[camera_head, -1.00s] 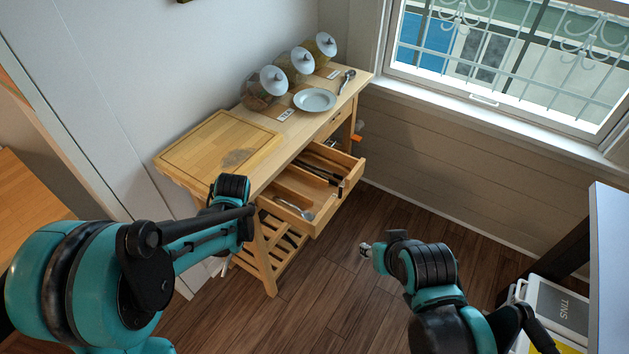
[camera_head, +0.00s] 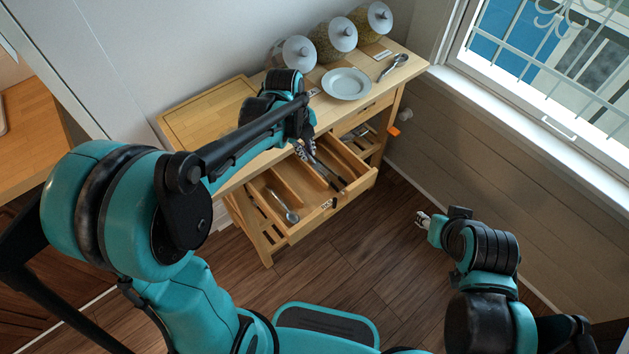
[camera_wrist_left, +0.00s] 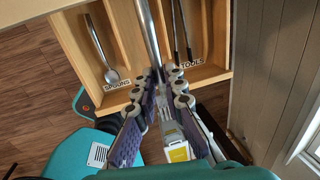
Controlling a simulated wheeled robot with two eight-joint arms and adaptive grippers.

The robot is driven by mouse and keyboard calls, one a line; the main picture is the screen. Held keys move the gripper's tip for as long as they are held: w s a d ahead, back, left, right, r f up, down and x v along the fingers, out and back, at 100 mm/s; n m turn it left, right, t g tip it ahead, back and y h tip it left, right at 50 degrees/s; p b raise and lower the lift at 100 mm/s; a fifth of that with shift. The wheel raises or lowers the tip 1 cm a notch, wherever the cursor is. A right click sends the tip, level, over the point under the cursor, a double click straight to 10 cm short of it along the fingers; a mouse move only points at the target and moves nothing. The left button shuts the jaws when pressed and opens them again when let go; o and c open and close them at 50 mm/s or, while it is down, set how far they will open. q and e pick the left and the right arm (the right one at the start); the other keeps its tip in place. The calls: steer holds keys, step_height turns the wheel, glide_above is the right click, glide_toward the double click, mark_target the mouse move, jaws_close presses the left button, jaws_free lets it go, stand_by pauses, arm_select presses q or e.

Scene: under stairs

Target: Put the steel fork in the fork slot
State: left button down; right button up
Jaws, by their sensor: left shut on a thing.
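My left gripper (camera_head: 306,150) is above the open drawer (camera_head: 301,232). In the left wrist view its fingers (camera_wrist_left: 160,88) are shut on the steel fork (camera_wrist_left: 148,30), a long shiny handle reaching away over the drawer; the tine end is largely hidden between the fingers. A compartment labelled SPOONS (camera_wrist_left: 117,85) holds a spoon (camera_wrist_left: 101,50). One labelled TOOLS (camera_wrist_left: 192,63) holds dark-handled utensils (camera_wrist_left: 182,28). The compartment between them lies under the fork; its label is hidden. My right gripper (camera_head: 423,218) is over the floor, away from the drawer; its jaws are too small to read.
The wooden cart top holds a cutting board (camera_head: 205,112), a white plate (camera_head: 346,84), another spoon (camera_head: 393,67) and lidded jars (camera_head: 333,38). A window wall (camera_head: 480,150) stands at the right. The floor (camera_head: 345,260) before the drawer is clear.

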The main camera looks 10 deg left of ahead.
arm_select(q)
steer(key=b, duration=0.4)
glide_above(309, 190)
steer(key=f, duration=1.3)
steer(key=shift+s+a, duration=0.2)
steer(key=shift+a, duration=0.05)
step_height(309, 190, down, 4)
steer(key=shift+f+b, duration=0.1)
steer(key=shift+b, duration=0.7)
steer(key=shift+f, duration=0.15)
steer(key=c, duration=1.6)
jaws_free()
